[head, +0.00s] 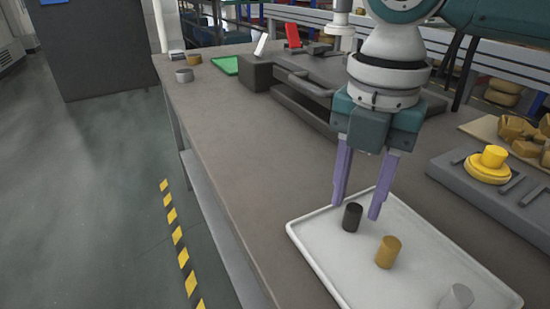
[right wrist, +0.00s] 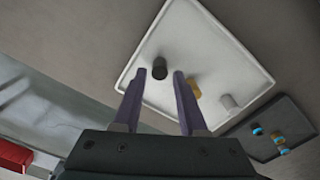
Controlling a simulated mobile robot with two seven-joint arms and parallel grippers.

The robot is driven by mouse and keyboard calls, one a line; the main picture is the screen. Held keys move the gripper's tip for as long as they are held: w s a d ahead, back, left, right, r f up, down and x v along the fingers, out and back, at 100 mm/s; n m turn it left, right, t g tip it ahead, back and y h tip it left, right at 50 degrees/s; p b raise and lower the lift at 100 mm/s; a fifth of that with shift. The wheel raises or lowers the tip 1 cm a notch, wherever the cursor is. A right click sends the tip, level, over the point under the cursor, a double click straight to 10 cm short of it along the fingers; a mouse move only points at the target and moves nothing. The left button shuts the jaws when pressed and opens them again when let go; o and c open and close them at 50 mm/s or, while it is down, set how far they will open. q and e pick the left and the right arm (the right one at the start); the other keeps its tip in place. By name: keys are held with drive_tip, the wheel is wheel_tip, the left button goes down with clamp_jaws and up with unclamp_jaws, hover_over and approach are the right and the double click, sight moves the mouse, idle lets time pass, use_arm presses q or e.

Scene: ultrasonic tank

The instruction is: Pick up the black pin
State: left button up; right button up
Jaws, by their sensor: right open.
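The black pin (head: 352,217) is a short dark cylinder standing upright on the white tray (head: 312,240), near its far left corner. My right gripper (head: 358,212) points down over that corner. Its two purple fingers are open, with the black pin low between or just beyond their tips; nothing is held. In the right wrist view the black pin (right wrist: 159,68) shows ahead of the gap between the fingertips (right wrist: 159,72), apart from them. My left gripper is in neither view.
A brass pin (head: 388,252) and a grey pin (head: 457,297) stand on the same tray. A grey fixture (head: 490,190) with a yellow part is to the right. Dark machinery (head: 310,80) stands behind. The table's left stretch (head: 215,130) is clear.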

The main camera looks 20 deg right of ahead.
sight(353, 211)
wheel_tip(353, 211, down, 3)
drive_tip(key=shift+r, duration=0.15)
clamp_jaws()
idle(0.4)
